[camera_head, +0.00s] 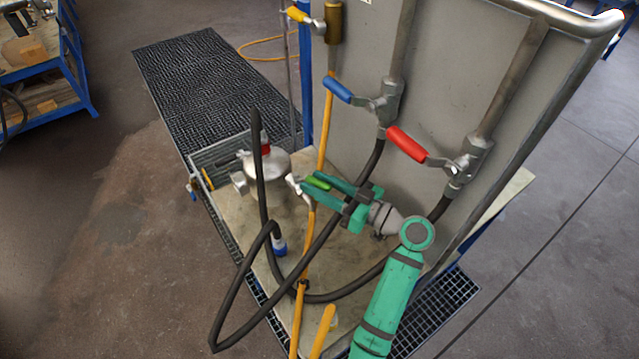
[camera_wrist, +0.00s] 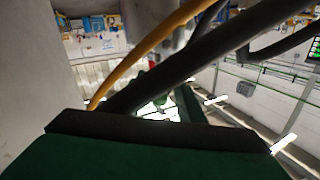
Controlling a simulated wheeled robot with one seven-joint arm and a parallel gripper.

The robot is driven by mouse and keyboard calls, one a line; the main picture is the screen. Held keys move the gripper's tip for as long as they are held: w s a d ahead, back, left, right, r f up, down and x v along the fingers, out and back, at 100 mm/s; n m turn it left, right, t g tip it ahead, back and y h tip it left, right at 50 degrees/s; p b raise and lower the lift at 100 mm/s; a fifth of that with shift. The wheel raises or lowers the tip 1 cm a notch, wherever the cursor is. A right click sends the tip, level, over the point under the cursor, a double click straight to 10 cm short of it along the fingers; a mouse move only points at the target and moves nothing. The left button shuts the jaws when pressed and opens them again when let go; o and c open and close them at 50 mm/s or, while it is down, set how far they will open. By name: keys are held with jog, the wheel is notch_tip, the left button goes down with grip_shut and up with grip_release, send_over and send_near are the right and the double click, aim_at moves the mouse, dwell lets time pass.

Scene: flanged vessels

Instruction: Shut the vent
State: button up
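A small valve with a bright green lever (camera_head: 318,183) sits beside the round metal vessel (camera_head: 266,165) in the head view; which valve is the vent is not marked. My gripper (camera_head: 313,182) reaches in from the right, its two green fingers apart. The green lever lies between or just behind the fingertips; contact cannot be made out. In the wrist view my gripper's dark green body fills the bottom, and a finger (camera_wrist: 188,104) points forward; the lever is hard to make out there.
Yellow (camera_head: 332,23), blue (camera_head: 337,90) and red (camera_head: 407,144) valve levers line the grey panel (camera_head: 450,75). A black hose (camera_head: 228,300) loops in front of my gripper, and an orange hose (camera_head: 325,130) runs beside it. Black grating (camera_head: 205,85) lies behind left.

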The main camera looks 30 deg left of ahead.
jog(key=shift+d, duration=0.1)
jog(key=s+d, duration=0.1)
jog(key=d, duration=0.9)
jog(key=shift+d, duration=0.35)
